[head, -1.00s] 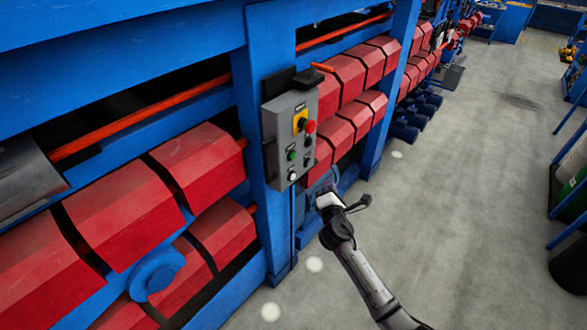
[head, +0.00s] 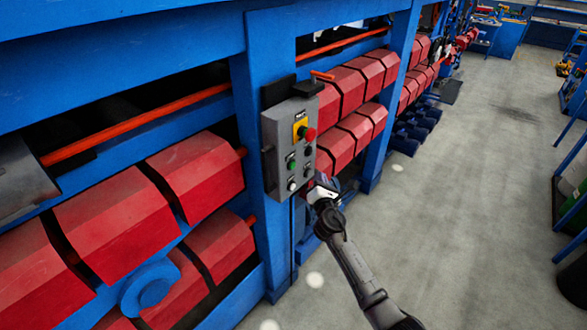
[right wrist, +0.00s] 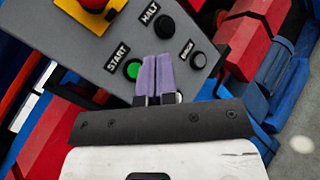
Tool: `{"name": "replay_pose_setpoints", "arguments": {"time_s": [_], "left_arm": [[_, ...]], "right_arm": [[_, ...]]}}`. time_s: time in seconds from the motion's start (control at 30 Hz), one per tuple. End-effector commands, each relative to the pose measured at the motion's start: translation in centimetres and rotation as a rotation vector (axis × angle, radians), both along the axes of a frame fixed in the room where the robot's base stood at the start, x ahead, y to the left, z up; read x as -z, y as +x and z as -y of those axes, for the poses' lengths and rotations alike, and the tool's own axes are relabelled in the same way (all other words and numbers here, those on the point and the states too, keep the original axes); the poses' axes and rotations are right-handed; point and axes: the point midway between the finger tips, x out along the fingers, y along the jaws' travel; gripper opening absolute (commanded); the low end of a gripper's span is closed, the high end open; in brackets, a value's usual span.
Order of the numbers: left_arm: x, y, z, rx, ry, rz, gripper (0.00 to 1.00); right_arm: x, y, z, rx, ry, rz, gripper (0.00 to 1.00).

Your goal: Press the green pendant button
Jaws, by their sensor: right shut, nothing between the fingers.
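The grey pendant box (head: 281,125) is fixed to a blue post. Its green button (head: 292,165) sits on the left side of the panel's front. In the right wrist view the green button (right wrist: 132,69) is beside the label START, just left of my finger tips, which partly cover its right edge. My right gripper (head: 314,184) is at the lower right of the box in the head view. Its purple fingers (right wrist: 157,58) are shut with nothing between them, pointing at the panel. I cannot tell whether they touch it. My left gripper is not in view.
A red stop button (head: 309,134) on a yellow plate (head: 299,127) sits above the green one. Black buttons and a white button (head: 291,186) are close by. Red roller blocks (head: 345,85) line the blue frame behind.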

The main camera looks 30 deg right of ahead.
Motion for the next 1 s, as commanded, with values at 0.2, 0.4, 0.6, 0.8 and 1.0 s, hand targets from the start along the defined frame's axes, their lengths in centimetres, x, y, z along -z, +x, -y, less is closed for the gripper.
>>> {"name": "replay_pose_setpoints", "arguments": {"time_s": [0.2,0.4,0.6,0.8,1.0], "left_arm": [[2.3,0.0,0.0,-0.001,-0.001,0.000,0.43],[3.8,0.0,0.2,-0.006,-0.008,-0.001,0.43],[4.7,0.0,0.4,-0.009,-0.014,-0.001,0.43],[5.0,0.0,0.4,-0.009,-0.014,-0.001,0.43],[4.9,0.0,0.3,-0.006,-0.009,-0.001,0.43]], "right_arm": [[0.4,2.8,-0.8,-0.001,0.002,0.003,0.00],[0.4,4.8,-1.4,0.000,0.001,0.001,0.00],[0.2,6.0,-1.8,0.000,0.000,0.002,0.00],[0.0,6.5,-2.0,-0.001,0.000,0.001,0.00],[0.0,6.5,-2.0,0.000,0.001,0.000,0.00]]}}
